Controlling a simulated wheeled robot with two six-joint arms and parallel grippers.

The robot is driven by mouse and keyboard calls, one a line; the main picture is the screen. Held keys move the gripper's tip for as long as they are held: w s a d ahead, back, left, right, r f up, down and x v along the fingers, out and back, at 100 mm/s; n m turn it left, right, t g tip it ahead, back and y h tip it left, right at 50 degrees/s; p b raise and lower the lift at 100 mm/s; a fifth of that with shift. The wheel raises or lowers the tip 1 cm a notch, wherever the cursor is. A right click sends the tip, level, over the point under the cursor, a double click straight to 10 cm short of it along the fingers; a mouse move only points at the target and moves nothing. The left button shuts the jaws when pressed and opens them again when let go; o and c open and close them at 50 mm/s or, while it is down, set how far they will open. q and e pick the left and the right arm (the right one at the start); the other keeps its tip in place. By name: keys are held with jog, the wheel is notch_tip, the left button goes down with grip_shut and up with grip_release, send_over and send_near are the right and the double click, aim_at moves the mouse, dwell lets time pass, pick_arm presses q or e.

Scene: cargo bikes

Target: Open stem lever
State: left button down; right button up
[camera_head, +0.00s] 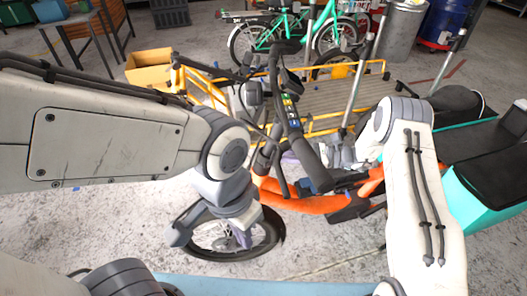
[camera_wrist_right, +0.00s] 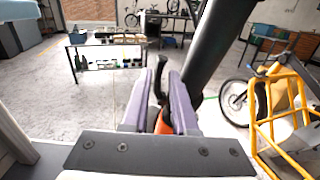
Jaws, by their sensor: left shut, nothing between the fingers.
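The orange cargo bike (camera_head: 310,203) stands in the middle of the head view, with its black stem (camera_head: 305,150) rising to the handlebar. The black stem lever (camera_wrist_right: 161,75) shows in the right wrist view between my right gripper's fingers (camera_wrist_right: 162,88), beside the thick black stem tube (camera_wrist_right: 215,45). Those fingers look apart; contact with the lever cannot be told. In the head view my right gripper (camera_head: 340,158) is beside the stem, partly hidden. My left gripper (camera_head: 243,238) is shut and empty, pointing down over the front wheel (camera_head: 212,232).
A yellow-framed cargo bed (camera_head: 375,97) lies behind the handlebar, and a teal bike (camera_head: 290,28) stands farther back. A teal and black cargo bike part (camera_head: 485,170) is at the right. Bare floor (camera_head: 95,225) is at the left. A workbench (camera_wrist_right: 105,42) stands in the background.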

aim_at(273, 154)
jog(key=a+p, duration=0.1)
jog(key=a, duration=0.5)
jog(key=shift+s+a, duration=0.1)
jog(key=shift+a, duration=0.3)
grip_shut()
jog(key=shift+r, duration=0.1)
dwell(0.9)
